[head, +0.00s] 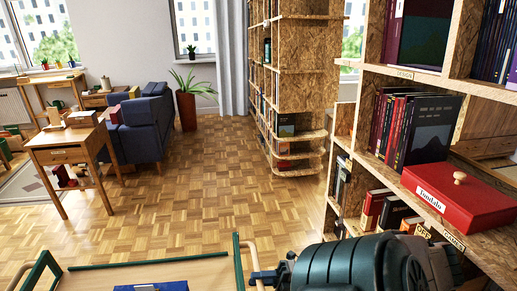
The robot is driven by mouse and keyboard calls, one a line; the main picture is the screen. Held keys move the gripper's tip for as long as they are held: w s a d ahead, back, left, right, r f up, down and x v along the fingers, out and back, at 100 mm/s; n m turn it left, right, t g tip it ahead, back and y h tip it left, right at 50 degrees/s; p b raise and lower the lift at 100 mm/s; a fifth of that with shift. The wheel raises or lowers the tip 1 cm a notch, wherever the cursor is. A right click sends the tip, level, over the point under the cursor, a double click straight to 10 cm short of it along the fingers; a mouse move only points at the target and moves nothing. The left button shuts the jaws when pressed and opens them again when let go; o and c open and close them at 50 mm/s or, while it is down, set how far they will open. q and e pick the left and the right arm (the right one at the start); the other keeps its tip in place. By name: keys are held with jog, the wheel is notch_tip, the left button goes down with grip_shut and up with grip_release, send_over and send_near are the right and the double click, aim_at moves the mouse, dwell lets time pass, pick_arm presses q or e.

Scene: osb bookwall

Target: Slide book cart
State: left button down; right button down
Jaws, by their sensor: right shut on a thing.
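The book cart (205,272) shows in the head view at the bottom, left of centre. It has a pale wooden top with a dark green frame and light wooden bars at its sides. A blue book (150,287) lies on it, cut off by the lower edge. My right gripper (262,277) is at the cart's right side, shut on its frame. My right arm covers the area to the right of it. The cart's lower part and wheels are out of view. My left gripper is not in view.
Chipboard bookshelves stand close on the right, with a red box (458,196) on one shelf. Another bookshelf (310,60) stands further back. Parquet floor (200,205) is clear ahead. A wooden side table (70,155) and a blue sofa (147,125) stand to the left.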

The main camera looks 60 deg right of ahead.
jog(key=c, duration=1.3)
grip_release()
jog(key=shift+c, duration=0.2)
jog(key=shift+s, duration=0.1)
jog(key=v, duration=0.7)
jog(key=shift+s+d+f, duration=0.1)
jog(key=shift+d, duration=0.05)
